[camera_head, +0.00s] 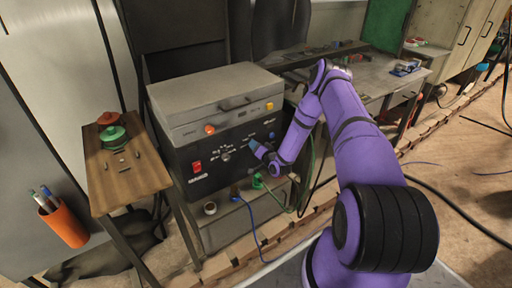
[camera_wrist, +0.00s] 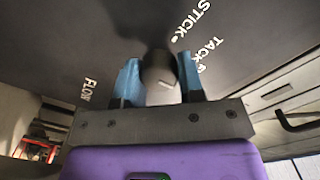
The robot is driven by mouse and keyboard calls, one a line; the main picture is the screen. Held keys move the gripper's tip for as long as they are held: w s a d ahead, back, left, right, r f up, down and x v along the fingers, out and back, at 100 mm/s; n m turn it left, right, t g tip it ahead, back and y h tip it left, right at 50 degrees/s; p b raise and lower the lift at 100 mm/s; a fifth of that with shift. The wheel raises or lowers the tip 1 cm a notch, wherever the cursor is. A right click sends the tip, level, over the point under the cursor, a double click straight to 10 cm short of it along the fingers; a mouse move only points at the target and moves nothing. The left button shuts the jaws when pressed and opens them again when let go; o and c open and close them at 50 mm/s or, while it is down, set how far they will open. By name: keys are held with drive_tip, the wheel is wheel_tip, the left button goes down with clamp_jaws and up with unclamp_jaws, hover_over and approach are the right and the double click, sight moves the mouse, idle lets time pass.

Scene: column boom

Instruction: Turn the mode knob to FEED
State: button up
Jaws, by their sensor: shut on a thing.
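A dark round knob (camera_wrist: 157,66) with a pale pointer mark sits on the black front panel (camera_head: 205,155) of a grey machine. My gripper (camera_wrist: 160,80) has its blue fingers on either side of the knob and is shut on it. In the head view, my gripper (camera_head: 254,146) reaches the right part of the panel and hides the knob. No FEED label is readable.
A red switch (camera_head: 197,167) and small controls are left of my gripper. Green and blue cables (camera_head: 255,225) hang below the panel. A wooden stand (camera_head: 125,185) is at the left, and a workbench (camera_head: 375,78) is behind my arm at the right.

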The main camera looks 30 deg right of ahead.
drive_tip(key=o, duration=0.9)
drive_tip(key=shift+s, duration=0.1)
drive_tip(key=s, duration=1)
drive_tip(key=shift+s+d+r, duration=0.15)
drive_tip(key=shift+s+d, duration=0.05)
drive_tip(key=shift+s, duration=0.15)
